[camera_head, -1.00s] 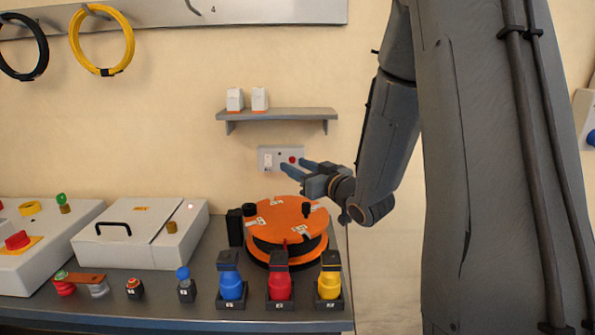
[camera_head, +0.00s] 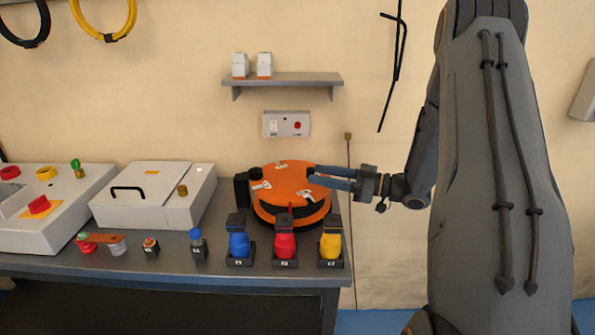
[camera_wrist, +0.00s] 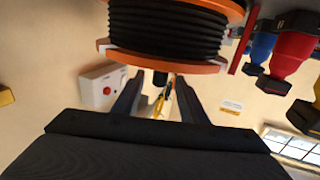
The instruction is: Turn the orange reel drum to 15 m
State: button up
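The orange reel drum (camera_head: 285,188) stands at the right end of the bench, with white labels on its top and black cable wound below it. A thin red marker (camera_head: 290,212) stands at its front; the label text is too small to read. A dark knob (camera_head: 310,171) stands up near the drum's right edge. My gripper (camera_head: 312,178) reaches in from the right, level, with its blue fingertips at this knob. In the wrist view the fingers (camera_wrist: 158,82) are apart, and the dark knob (camera_wrist: 160,78) shows between their tips without clear contact. The drum's orange rim (camera_wrist: 200,68) is close by.
Blue (camera_head: 239,243), red (camera_head: 284,243) and yellow (camera_head: 331,245) connectors stand in front of the drum. A black block (camera_head: 242,190) is at its left. A wall socket box (camera_head: 286,124) and shelf (camera_head: 284,79) are behind. A white lidded box (camera_head: 150,205) stands further left.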

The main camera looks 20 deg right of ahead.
aim_at(298, 179)
jog(key=p+x, duration=0.2)
jog(key=x, duration=0.5)
jog(key=shift+w+a+r, duration=0.1)
jog(key=shift+w+a, duration=0.05)
jog(key=shift+a, duration=0.15)
jog(key=shift+c, duration=0.3)
grip_shut()
